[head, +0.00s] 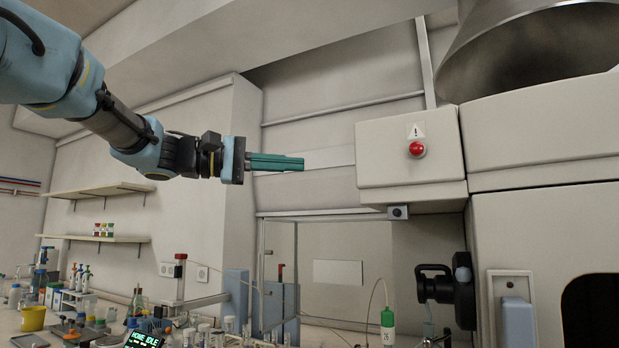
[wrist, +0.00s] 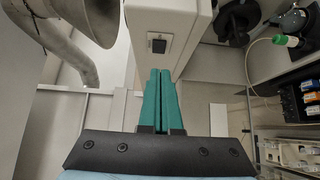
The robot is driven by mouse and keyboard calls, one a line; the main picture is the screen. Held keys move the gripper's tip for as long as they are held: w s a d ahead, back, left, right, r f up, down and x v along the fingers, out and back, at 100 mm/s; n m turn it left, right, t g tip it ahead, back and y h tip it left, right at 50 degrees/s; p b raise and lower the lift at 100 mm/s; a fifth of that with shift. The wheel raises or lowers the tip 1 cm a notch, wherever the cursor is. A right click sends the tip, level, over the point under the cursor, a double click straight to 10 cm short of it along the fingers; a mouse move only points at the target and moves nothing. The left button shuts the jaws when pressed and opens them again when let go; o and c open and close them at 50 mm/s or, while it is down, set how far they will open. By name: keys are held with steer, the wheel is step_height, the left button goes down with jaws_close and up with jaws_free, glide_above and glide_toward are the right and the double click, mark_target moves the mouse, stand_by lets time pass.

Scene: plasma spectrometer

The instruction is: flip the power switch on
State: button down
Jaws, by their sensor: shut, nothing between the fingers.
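In the wrist view, a black rocker switch (wrist: 157,44) in a light frame sits on a pale face of the instrument's box. Which way the rocker is tipped is too small to tell. My gripper (head: 302,164) has long green fingers, shut together and empty. In the head view it points right, toward the white box (head: 390,165) with the red button, with a visible gap before it. In the wrist view the fingertips (wrist: 161,71) appear just below the switch; contact is not shown.
The box carries a red button (head: 416,149) under a warning sign. A small dark fitting (head: 398,212) sits beneath it. A metal duct (head: 525,45) hangs at upper right. A black device (head: 447,288) stands below. The bench at lower left is crowded with labware.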

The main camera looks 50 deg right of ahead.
steer(key=shift+s+v, duration=0.25)
steer(key=shift+v, duration=0.9)
steer(key=shift+a, duration=0.15)
steer(key=w+a+f+n+t+y, duration=0.25)
steer(key=w+a+f, duration=0.25)
steer(key=f, duration=0.5)
steer(key=w+a+f+n+t+y, duration=0.2)
steer(key=w+a+f+t, duration=0.25)
steer(key=f, duration=0.55)
steer(key=w+a+f+n+t+y, duration=0.2)
steer(key=w+a+f, duration=0.35)
steer(key=f, duration=0.45)
steer(key=s+a+f+t+y, duration=0.1)
steer(key=a+f+y, duration=0.1)
steer(key=a+f, duration=0.5)
steer(key=s+a+f+y, duration=0.2)
steer(key=a+f, duration=0.5)
steer(key=a, duration=0.6)
steer(key=s+a+f+t+y, duration=0.1)
steer(key=a+f+y, duration=0.3)
steer(key=a+f, duration=0.3)
steer(key=a+m, duration=0.1)
steer(key=a, duration=0.3)
steer(key=shift+s+f+t, duration=0.2)
steer(key=shift+f+t, duration=0.1)
steer(key=shift+f, duration=0.1)
steer(key=shift+b, duration=0.3)
